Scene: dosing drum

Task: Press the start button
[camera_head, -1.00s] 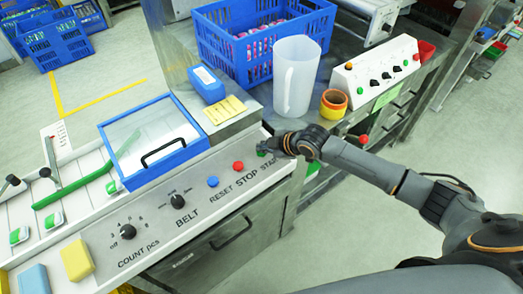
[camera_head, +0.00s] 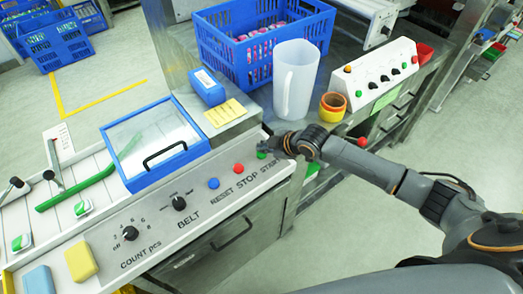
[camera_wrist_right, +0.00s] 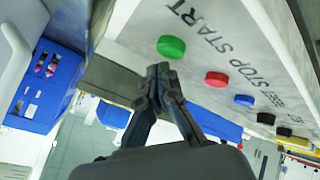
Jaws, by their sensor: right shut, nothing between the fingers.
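The green start button (camera_head: 262,154) is on the sloped white panel (camera_head: 190,219), at the right end of its row, beside the START label. It also shows in the right wrist view (camera_wrist_right: 171,47). My right gripper (camera_head: 269,149) is shut and empty, its fingertips close to the green button. In the right wrist view the closed fingertips (camera_wrist_right: 159,72) lie just below the button's edge; I cannot tell whether they touch it. The red stop button (camera_head: 239,169) and blue reset button (camera_head: 213,183) are to its left. My left gripper is not in view.
A blue-framed clear cover (camera_head: 155,145) and two black knobs are left on the machine. A clear jug (camera_head: 295,80), tape rolls (camera_head: 333,105) and a second white control box (camera_head: 375,73) stand behind my right gripper. A blue crate (camera_head: 225,48) is at the back.

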